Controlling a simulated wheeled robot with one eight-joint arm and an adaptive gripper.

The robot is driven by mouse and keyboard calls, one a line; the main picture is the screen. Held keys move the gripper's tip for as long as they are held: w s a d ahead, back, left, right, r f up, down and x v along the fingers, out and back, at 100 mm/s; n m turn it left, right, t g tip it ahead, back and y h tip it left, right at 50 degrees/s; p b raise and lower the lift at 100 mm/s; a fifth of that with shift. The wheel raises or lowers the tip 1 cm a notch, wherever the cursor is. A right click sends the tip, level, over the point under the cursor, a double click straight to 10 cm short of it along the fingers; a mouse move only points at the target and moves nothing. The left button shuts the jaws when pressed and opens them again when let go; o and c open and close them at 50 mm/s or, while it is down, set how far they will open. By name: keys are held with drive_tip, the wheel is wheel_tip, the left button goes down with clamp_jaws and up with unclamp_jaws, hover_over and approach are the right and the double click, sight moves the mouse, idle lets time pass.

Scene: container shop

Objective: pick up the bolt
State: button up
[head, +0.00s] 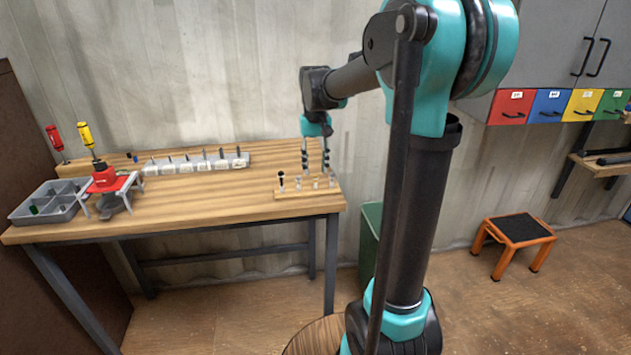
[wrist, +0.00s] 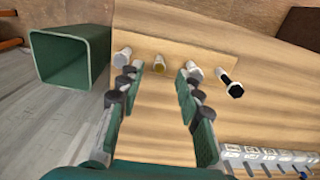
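Several bolts stand in a row on a wooden block (head: 290,193) at the table's right end. In the wrist view they are a silver bolt (wrist: 122,57) at left, a brassy one (wrist: 158,66), another silver one (wrist: 193,71) and a black-headed bolt (wrist: 232,87) at right. The black one is leftmost in the head view (head: 281,180). My gripper (head: 315,172) points down over the block, open and empty. In the wrist view its fingertips (wrist: 160,76) are spread either side of the brassy bolt. I cannot tell whether they touch the silver bolts.
A grey rack (head: 196,163) of small parts stands at the table's back. A red-topped stand (head: 105,180) and a grey divided tray (head: 45,203) are at left. A green bin (wrist: 75,57) stands beside the table's right end. The middle tabletop is clear.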

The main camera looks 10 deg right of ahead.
sight(316, 176)
drive_tip(key=shift+f, duration=1.7)
clamp_jaws()
drive_tip(key=shift+r, duration=0.1)
